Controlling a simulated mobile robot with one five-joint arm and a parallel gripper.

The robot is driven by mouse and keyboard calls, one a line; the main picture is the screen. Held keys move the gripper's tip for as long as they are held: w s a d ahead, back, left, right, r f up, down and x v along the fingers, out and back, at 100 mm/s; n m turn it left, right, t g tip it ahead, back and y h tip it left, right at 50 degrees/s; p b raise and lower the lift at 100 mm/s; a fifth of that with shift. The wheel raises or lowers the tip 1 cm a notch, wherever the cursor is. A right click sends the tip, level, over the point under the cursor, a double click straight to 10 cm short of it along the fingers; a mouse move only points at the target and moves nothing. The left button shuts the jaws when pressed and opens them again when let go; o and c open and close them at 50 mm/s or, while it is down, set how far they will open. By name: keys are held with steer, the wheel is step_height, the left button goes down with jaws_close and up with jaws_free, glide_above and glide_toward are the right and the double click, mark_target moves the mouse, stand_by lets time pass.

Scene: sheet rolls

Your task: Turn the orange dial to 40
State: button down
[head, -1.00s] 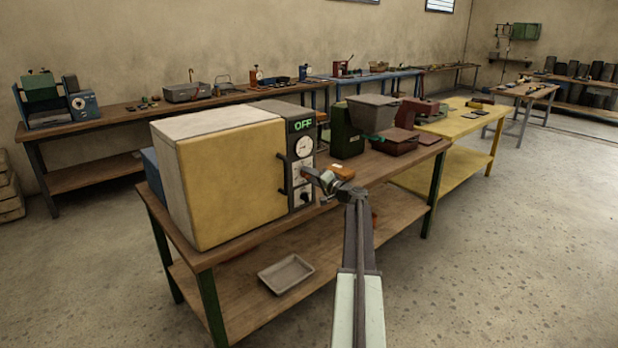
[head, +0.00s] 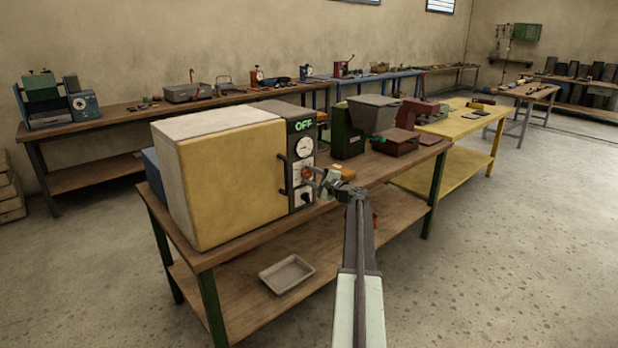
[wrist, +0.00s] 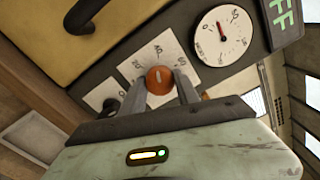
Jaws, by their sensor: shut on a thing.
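The orange dial (wrist: 160,80) is on the dark control panel (wrist: 115,75) of the yellow-fronted oven. In the wrist view it sits between the two fingers of my gripper (wrist: 161,88), which are shut on it. In the head view the dial (head: 307,173) shows in part at the tips of my gripper (head: 312,176). The display (head: 304,125) above reads OFF. A white round gauge (wrist: 223,36) with a red needle is above the dial.
A dark knob (wrist: 111,104) is below the dial. The oven's handle (head: 283,178) is left of the panel. An orange-brown block (head: 345,172) lies on the bench right of the oven. A grey tray (head: 286,273) rests on the lower shelf.

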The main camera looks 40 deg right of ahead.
steer(key=shift+d+m, duration=0.1)
steer(key=shift+m, duration=0.5)
steer(key=c, duration=0.9)
jaws_free()
steer(key=shift+s, duration=0.25)
steer(key=s, duration=0.7)
steer(key=shift+a, duration=0.35)
